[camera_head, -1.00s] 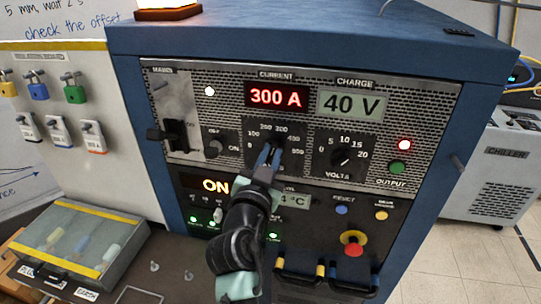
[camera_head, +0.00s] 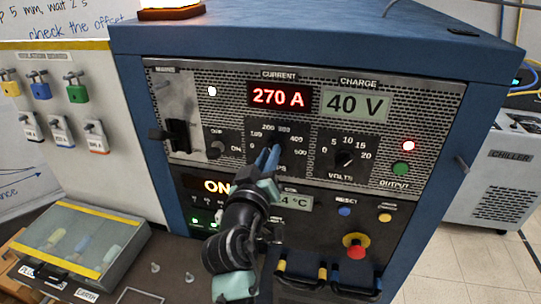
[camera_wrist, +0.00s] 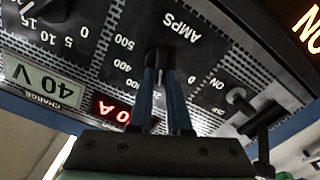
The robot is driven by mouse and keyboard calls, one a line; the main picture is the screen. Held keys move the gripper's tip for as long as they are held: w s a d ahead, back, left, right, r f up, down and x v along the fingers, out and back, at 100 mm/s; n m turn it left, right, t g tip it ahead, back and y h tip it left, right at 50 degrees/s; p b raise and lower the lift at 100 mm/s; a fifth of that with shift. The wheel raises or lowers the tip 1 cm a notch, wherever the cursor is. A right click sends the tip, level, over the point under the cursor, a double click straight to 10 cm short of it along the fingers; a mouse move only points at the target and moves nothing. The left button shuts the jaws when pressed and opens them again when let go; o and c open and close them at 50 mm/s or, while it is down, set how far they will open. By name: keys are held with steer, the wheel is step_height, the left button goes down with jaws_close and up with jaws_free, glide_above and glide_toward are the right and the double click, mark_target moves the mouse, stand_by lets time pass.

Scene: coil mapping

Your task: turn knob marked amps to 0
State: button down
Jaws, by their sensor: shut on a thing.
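The amps knob (camera_wrist: 158,58) is a dark dial on the power cabinet's front panel, with a scale from 0 to 500 around it. My gripper (camera_head: 269,158) is shut on this knob, with its two blue fingers on either side of it. The fingers also show in the wrist view (camera_wrist: 165,90). In the head view the knob and the AMPS label are partly hidden by my gripper. The red current display (camera_head: 279,97) above reads 270 A.
The volts knob (camera_head: 344,160) is close on the right, below a charge display (camera_head: 355,105) reading 40 V. An on/off switch (camera_head: 216,149) is on the left. A red emergency button (camera_head: 356,252) and dark handles (camera_head: 300,272) stick out below.

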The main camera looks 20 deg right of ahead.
steer(key=n+p, duration=0.1)
steer(key=n, duration=0.3)
steer(key=n+p, duration=0.1)
steer(key=n, duration=0.3)
steer(key=f+n+p, duration=0.1)
steer(key=n, duration=0.3)
steer(key=shift+w+a+n+p, duration=0.2)
steer(key=shift+a+n+p, duration=0.1)
steer(key=shift+n+p, duration=0.1)
stand_by(0.3)
steer(key=c, duration=0.9)
jaws_free()
steer(key=shift+o, duration=0.2)
steer(key=shift+s, duration=0.1)
